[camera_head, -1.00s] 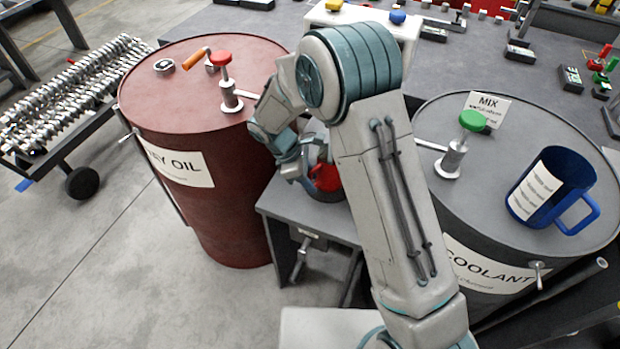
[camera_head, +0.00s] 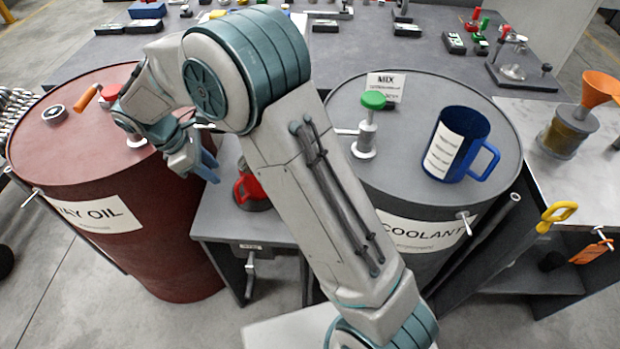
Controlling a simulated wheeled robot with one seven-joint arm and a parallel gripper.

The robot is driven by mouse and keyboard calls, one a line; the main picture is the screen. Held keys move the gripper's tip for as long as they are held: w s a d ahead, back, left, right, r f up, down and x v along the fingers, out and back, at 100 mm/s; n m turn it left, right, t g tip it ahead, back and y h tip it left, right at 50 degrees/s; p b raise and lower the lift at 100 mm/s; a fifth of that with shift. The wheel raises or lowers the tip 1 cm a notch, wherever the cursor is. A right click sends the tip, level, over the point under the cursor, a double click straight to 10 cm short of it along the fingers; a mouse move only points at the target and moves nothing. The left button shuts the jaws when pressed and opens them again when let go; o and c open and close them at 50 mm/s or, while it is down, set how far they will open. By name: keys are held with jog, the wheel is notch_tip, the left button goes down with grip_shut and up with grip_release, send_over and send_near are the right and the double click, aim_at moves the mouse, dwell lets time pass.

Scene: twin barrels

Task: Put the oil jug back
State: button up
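A red jug (camera_head: 250,187) with a handle sits low on the small grey stand between the two barrels. A blue jug (camera_head: 459,145) with a white label stands upright on the grey COOLANT barrel (camera_head: 345,190).
A green-topped pump (camera_head: 370,122) and a MIX sign (camera_head: 386,87) stand on the grey barrel. An orange funnel (camera_head: 598,90) is at right. Open floor lies in front.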

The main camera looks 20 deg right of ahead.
jog(key=s+d+r+m+y, duration=0.1)
jog(key=s+d+r+m, duration=0.3)
jog(key=d, duration=0.3)
jog(key=s+d+r+m+y, duration=0.2)
jog(key=s+d+r+m, duration=0.25)
jog(key=d, duration=0.35)
jog(key=s+d+m+t+y, duration=0.2)
jog(key=s+d+m, duration=0.5)
jog(key=s+m, duration=0.2)
jog(key=shift+s+d+r+t, duration=0.15)
jog(key=shift+s+r+t, duration=0.2)
jog(key=shift+s, duration=0.7)
jog(key=shift+d+r, duration=0.1)
